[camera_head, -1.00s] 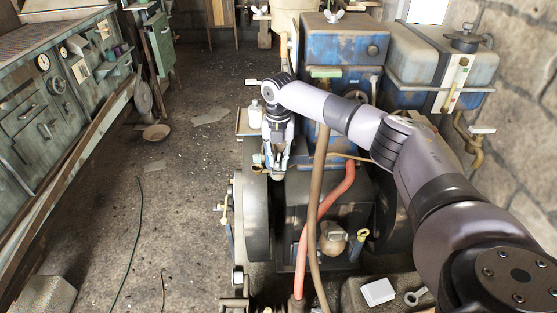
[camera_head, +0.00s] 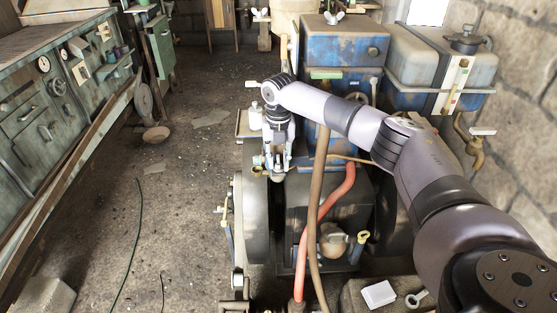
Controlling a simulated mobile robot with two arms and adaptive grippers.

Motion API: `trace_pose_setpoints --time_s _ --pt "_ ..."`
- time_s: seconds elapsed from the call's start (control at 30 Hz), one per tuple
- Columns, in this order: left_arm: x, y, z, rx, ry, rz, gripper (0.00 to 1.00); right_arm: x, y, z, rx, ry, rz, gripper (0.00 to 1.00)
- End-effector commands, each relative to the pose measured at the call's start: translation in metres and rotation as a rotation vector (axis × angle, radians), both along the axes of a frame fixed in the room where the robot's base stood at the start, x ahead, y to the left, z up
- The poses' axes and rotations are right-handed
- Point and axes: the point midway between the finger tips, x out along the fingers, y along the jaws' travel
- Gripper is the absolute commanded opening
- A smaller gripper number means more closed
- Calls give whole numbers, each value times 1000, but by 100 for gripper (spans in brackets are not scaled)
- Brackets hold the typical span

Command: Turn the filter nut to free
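The engine has a dark flywheel (camera_head: 255,222) and a dark block, with a blue box (camera_head: 345,48) behind them. A pale wing nut (camera_head: 334,18) stands on top of the blue box. I cannot tell whether it is the filter nut. My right arm reaches in from the right, and its gripper (camera_head: 277,168) points down just above the flywheel's back edge, in front of the blue box and well apart from the wing nut. The fingers are small and their gap is unclear. I see nothing clearly held. My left gripper is not in view.
A red hose (camera_head: 346,187) and a brown hose (camera_head: 314,200) run in front of the engine. A blue-grey tank (camera_head: 440,65) stands at the back right. A workbench (camera_head: 60,110) lines the left, with open floor (camera_head: 185,220) between it and the engine.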

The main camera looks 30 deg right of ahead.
Motion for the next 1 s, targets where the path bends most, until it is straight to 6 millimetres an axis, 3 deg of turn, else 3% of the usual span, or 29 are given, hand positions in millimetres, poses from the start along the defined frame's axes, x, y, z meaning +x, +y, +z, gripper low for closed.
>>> trace_pose_setpoints --time_s 0.2,0.57,1.0 --pt "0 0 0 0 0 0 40 0 0 -1 0 2 -1 39" --pt "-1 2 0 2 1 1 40 0 0 6 1 1 -1 39" --pt "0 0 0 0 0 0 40 0 0 92 0 -1 -1 39"
